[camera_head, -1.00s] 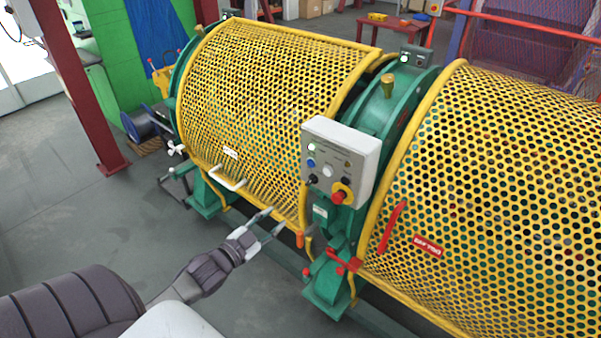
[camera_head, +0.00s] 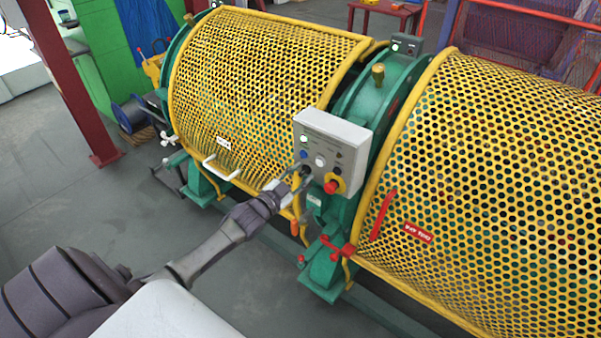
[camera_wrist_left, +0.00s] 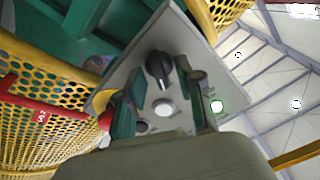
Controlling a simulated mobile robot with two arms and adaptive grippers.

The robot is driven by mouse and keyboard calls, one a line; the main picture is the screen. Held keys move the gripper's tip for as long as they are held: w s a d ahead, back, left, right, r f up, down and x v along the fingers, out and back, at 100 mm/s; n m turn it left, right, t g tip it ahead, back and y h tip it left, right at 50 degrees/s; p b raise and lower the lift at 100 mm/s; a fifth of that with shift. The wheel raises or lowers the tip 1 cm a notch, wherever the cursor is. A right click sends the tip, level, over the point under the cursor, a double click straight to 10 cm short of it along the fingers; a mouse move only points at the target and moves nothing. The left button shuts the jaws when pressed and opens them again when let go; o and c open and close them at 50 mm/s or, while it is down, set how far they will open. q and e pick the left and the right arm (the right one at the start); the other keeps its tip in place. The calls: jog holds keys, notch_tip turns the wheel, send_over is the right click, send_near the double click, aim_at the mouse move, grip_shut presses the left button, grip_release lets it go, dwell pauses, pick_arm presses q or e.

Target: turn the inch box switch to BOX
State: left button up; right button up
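The inch box switch, a black rotary knob (camera_wrist_left: 160,68), sits on the grey control box (camera_head: 350,135). In the head view it is at the panel's lower left, mostly hidden by my left gripper (camera_head: 298,174). In the left wrist view the two fingers of the left gripper (camera_wrist_left: 158,92) are apart, one on each side of the knob. I cannot tell whether they touch it. The knob's pointer and label are too small to read. My right gripper is in neither view.
A red emergency stop (camera_head: 331,187) on a yellow base is right of the switch. A white button (camera_wrist_left: 164,108) and a lit green lamp (camera_wrist_left: 217,106) are also on the panel. Yellow perforated guards (camera_head: 260,75) flank the box. Grey floor is open at left.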

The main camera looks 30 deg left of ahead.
pick_arm(q)
jog(key=shift+w, duration=0.2)
grip_shut()
jog(key=shift+n, duration=0.3)
jog(key=n, duration=0.5)
jog(key=shift+a+r, duration=0.1)
jog(key=n, duration=0.6)
jog(key=shift+a+b, duration=0.1)
jog(key=shift+b, duration=0.25)
jog(key=shift+n, duration=0.4)
grip_release()
